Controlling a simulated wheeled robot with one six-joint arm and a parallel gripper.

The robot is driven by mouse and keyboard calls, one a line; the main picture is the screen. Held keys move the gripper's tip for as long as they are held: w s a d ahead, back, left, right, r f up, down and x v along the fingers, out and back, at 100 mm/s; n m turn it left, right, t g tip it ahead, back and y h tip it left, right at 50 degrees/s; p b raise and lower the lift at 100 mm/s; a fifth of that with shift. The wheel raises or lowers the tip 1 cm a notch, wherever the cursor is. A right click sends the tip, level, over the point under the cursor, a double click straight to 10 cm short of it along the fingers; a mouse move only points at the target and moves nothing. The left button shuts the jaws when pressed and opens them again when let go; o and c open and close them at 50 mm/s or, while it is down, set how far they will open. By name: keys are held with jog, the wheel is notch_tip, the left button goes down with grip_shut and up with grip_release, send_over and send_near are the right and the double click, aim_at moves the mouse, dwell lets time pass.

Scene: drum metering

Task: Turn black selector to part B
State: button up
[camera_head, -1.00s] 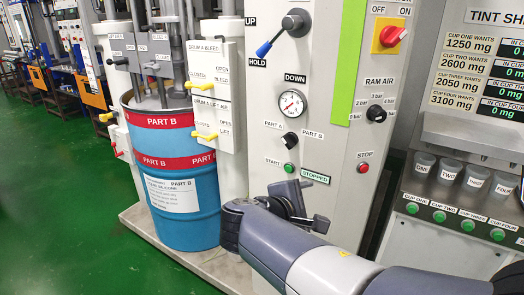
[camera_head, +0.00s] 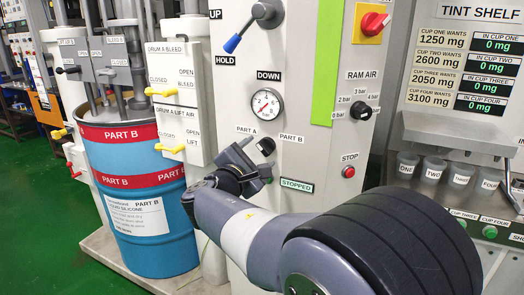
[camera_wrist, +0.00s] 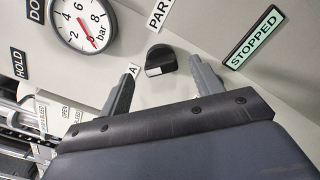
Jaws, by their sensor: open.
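The black selector (camera_head: 265,146) is a small knob with a white mark on the grey panel (camera_head: 304,70), between the PART A (camera_head: 246,130) and PART B (camera_head: 291,138) labels. In the wrist view the selector (camera_wrist: 160,60) lies just beyond and between the two fingers of my gripper (camera_wrist: 163,82), which are spread apart with nothing between them. In the head view my gripper (camera_head: 250,160) is just below and left of the selector, and partly hides the area under it. I cannot tell clearly which label the selector points to.
A pressure gauge (camera_head: 267,104) sits above the selector. The STOPPED display (camera_head: 297,185) and red STOP button (camera_head: 348,171) are to the right. The green start button is mostly hidden by my gripper. A blue PART B drum (camera_head: 140,195) stands left of the panel.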

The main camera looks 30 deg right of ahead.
aim_at(263, 149)
jog(key=shift+x, duration=1.65)
jog(key=c, duration=1)
